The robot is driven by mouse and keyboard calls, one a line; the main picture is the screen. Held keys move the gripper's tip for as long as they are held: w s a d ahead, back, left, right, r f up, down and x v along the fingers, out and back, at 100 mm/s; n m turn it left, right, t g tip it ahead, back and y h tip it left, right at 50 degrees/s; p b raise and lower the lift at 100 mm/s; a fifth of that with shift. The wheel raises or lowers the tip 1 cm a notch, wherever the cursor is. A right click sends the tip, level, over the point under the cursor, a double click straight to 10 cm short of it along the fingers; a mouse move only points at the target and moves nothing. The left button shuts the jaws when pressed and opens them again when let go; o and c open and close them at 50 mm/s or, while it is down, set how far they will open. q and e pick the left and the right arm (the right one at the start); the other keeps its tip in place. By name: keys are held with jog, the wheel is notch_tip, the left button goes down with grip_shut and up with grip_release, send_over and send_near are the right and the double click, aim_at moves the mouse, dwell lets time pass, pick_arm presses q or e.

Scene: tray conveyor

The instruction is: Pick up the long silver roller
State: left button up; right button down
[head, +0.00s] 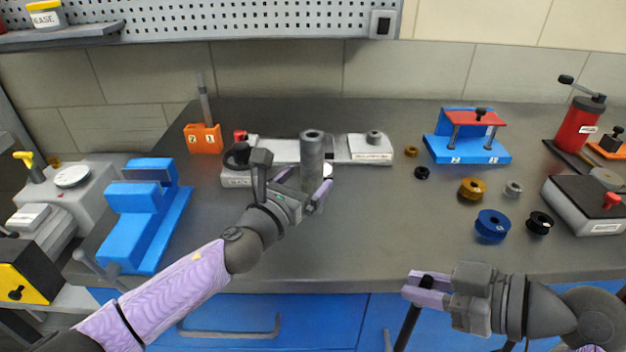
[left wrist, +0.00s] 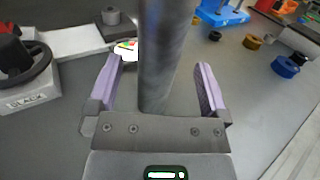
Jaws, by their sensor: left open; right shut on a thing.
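The long silver roller (head: 312,155) stands upright on the dark bench top, a grey cylinder with a hole in its top. In the left wrist view the roller (left wrist: 160,60) rises between the two lilac fingers. My left gripper (head: 303,183) is open around it, with a visible gap between the roller and each finger. The roller's lower part is partly hidden by the gripper in the head view. My right gripper (head: 425,288) is shut on a black rod (head: 408,325) in front of the bench's front edge.
A white-and-grey fixture (head: 370,149) lies behind the roller. A blue block (head: 145,210) is at left, a blue-and-red stand (head: 468,140) at back right. Several spools, including a blue one (head: 492,225), lie at right. The bench's middle front is clear.

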aim_at(306, 180)
pick_arm(q)
jog(key=x, duration=0.1)
jog(key=b+x, duration=0.1)
jog(key=x, duration=0.1)
jog(key=shift+w+f, duration=0.1)
jog(key=shift+f, duration=0.25)
jog(key=shift+w+d+r, duration=0.1)
jog(key=shift+w+r, duration=0.05)
jog(key=shift+r, duration=0.1)
grip_shut()
